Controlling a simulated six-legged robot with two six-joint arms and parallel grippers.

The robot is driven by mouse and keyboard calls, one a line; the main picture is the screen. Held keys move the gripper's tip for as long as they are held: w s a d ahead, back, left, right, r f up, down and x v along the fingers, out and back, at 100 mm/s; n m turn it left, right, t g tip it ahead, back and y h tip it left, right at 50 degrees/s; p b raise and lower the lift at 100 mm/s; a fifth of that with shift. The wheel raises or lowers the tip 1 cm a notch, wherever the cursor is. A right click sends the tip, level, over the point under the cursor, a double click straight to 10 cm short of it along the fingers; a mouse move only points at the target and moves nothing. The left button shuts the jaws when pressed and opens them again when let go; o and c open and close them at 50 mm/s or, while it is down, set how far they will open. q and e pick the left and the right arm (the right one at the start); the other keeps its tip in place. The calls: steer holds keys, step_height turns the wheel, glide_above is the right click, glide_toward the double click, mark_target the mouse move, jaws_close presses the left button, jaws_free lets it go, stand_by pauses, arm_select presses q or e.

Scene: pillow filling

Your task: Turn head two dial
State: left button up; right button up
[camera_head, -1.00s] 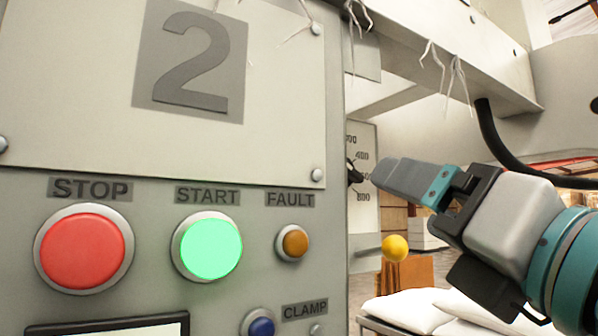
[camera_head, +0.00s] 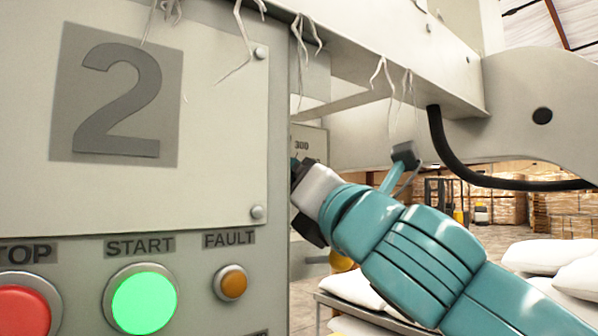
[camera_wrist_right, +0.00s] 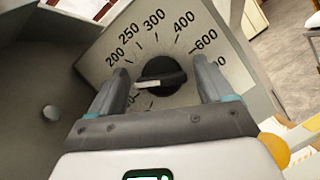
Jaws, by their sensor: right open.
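The dial (camera_wrist_right: 160,79) is a black knob with a pale pointer mark, on a light plate with numbers such as 200, 250, 300, 400 and 600. In the right wrist view my right gripper (camera_wrist_right: 164,88) is open, with one finger on each side of the dial; I cannot tell whether they touch it. The pale mark points left, below the 200. In the head view the dial plate (camera_head: 308,141) shows only its upper part with 300; my right arm and gripper (camera_head: 303,190) hide the dial. My left gripper is not in view.
The head panel bears a large 2 (camera_head: 118,98), a lit green START button (camera_head: 144,302), a red STOP button (camera_head: 24,311) and an orange FAULT lamp (camera_head: 230,282). A yellow ball (camera_head: 341,261) sits beside my right arm. White pillows (camera_head: 552,256) lie at the lower right.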

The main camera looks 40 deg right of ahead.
steer(key=shift+s+d+r, duration=0.1)
steer(key=shift+s+d, duration=0.15)
steer(key=shift+s, duration=0.05)
steer(key=shift+w+a, duration=0.15)
steer(key=shift+w, duration=0.15)
steer(key=c, duration=1)
steer(key=shift+c, duration=0.2)
